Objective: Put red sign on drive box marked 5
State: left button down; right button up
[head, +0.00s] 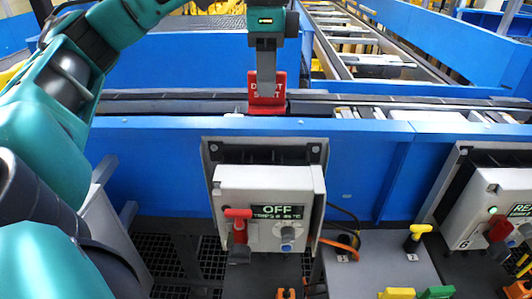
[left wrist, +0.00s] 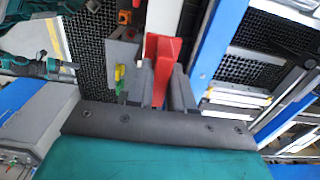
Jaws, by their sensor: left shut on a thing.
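My left gripper (head: 266,88) points down over the conveyor's near edge and is shut on the red sign (head: 281,83). The sign has white lettering, partly hidden by the fingers. Its lower end overlaps the rail in the picture; I cannot tell whether they touch. In the left wrist view the red sign (left wrist: 163,55) stands between the two dark fingers. Below the sign in the head view is a white drive box (head: 228,178) with an OFF display, a red handle (head: 239,222) and a knob. I cannot read a number on it. My right gripper is not in view.
Another drive box, marked 6 (head: 485,190), stands at the right. A grey panel with a yellow handle (head: 418,232) and orange and green parts lies between and below the boxes. A blue conveyor side wall (head: 370,165) runs behind. An orange cable (head: 335,243) hangs beside the OFF box.

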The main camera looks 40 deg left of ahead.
aim_at(266, 104)
pick_arm(q)
notch_tip(266, 104, down, 16)
jog(key=shift+r, duration=0.25)
dwell(0.6)
jog(key=shift+f, duration=0.2)
jog(key=c, duration=1)
grip_release()
notch_tip(266, 104, up, 12)
jog(key=shift+r, duration=0.2)
